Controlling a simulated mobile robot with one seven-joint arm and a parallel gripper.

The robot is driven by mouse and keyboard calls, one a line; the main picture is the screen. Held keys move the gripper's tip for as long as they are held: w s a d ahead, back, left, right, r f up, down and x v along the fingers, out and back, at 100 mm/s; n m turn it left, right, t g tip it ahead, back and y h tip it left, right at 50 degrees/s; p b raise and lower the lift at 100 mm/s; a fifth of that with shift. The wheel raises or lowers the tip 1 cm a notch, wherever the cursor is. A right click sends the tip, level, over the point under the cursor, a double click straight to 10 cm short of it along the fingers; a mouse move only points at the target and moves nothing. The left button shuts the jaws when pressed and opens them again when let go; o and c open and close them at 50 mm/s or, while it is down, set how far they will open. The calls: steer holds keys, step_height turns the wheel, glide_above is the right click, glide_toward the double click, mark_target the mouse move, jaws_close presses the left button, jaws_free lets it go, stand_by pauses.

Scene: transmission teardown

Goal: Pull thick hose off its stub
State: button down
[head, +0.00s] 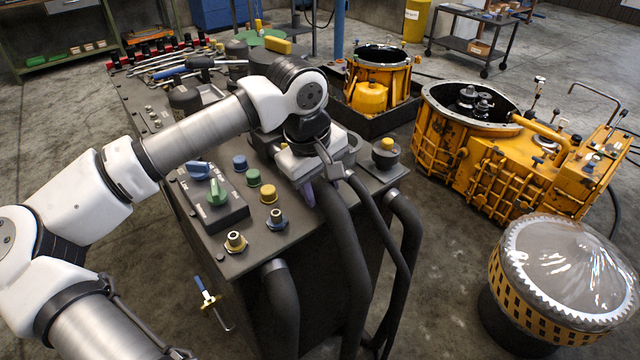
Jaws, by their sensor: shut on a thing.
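The thick black hose (345,250) rises along the front of the dark metal unit (225,258), and its upper end goes up under my gripper (322,188). My gripper is at the unit's top right edge, pointing down, and is shut on the thick hose near its upper end. The gripper's hand and fingers hide the hose's end and its stub, so I cannot tell whether the hose still sits on the stub.
A thinner hose (385,232) runs close to the right of the thick one. Brass fittings (236,242), coloured caps and a switch box (208,198) crowd the unit's top. Orange housings (470,150) and a plastic-covered gear drum (560,275) stand to the right.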

mark_target(338, 199)
steer(key=s+d, duration=0.1)
steer(key=s+d+b, duration=0.1)
steer(key=s, duration=0.1)
steer(key=shift+s+d+f+b, duration=0.1)
steer(key=shift+s+d+b, duration=0.1)
steer(key=shift+d+b, duration=0.1)
steer(key=shift+s+d, duration=0.15)
steer(key=shift+s, duration=0.1)
steer(key=c, duration=1.2)
jaws_free()
steer(key=shift+o, duration=0.2)
step_height(338, 199, up, 14)
steer(key=s+a, duration=0.1)
steer(key=a, duration=0.1)
steer(key=shift+s+a, duration=0.15)
steer(key=shift+s, duration=0.1)
steer(key=shift+f, duration=0.1)
